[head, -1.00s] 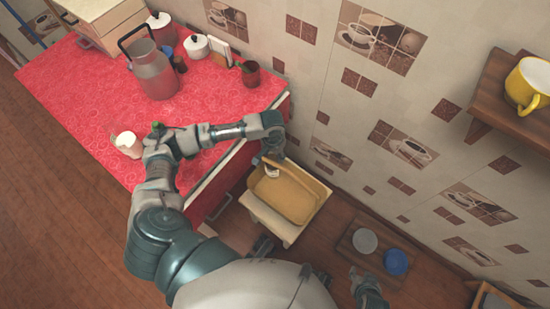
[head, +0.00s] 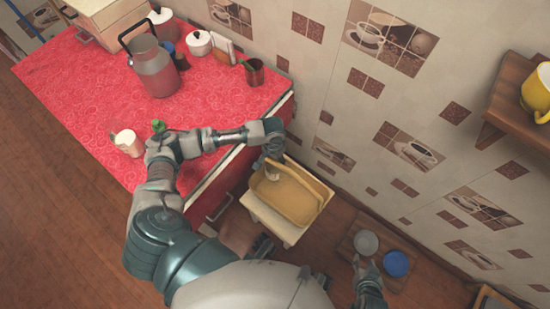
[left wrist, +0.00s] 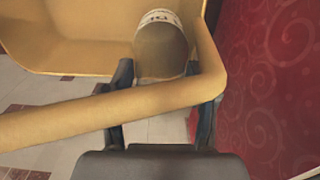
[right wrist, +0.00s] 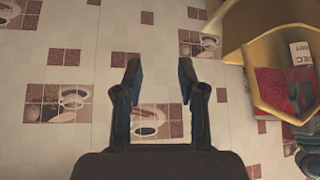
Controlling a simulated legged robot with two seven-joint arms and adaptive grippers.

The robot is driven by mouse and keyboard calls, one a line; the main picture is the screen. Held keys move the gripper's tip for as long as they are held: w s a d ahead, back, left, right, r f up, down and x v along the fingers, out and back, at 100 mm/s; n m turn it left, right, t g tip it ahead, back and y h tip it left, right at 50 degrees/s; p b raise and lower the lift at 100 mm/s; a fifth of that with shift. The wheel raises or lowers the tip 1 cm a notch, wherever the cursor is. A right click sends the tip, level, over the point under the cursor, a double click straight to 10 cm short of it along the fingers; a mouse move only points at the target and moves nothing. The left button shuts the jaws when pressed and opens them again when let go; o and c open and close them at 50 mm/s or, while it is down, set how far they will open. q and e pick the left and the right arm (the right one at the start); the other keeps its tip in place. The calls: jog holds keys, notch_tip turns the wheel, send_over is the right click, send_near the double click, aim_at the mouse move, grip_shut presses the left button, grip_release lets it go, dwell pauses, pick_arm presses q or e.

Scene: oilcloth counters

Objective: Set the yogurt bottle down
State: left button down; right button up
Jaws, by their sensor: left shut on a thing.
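The yogurt bottle (left wrist: 162,48), brownish with a white printed band, is between the fingers of my left gripper (left wrist: 163,88) in the left wrist view. My left gripper is shut on it. The bottle is at the yellow basket (head: 285,197), by its left wall, with the basket handle (left wrist: 110,112) crossing in front of the fingers. The bottle's label also shows in the right wrist view (right wrist: 300,52). Whether its base touches the basket floor is hidden. My right gripper (right wrist: 160,72) is open and empty, low at the right in the head view (head: 366,268).
The basket rests on a pale stool (head: 266,219) beside the red counter (head: 210,93). A grey dish (head: 366,243) and a blue dish (head: 397,263) lie lower right.

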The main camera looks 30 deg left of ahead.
pick_arm(q)
jog(key=shift+d+f, duration=0.15)
jog(key=shift+d, duration=0.1)
jog(key=shift+c, duration=2.4)
grip_release()
jog(key=shift+d, duration=0.15)
jog(key=shift+o, duration=0.8)
jog(key=shift+d, duration=0.15)
notch_tip(320, 180, up, 13)
jog(key=p, duration=0.3)
jog(key=shift+a+p, duration=0.35)
jog(key=shift+a, duration=0.1)
pick_arm(e)
jog(key=s+d+f+g+h, duration=0.1)
jog(key=s+d+f+g, duration=0.2)
jog(key=s+f+g, duration=0.2)
jog(key=s, duration=0.3)
jog(key=shift+s, duration=0.15)
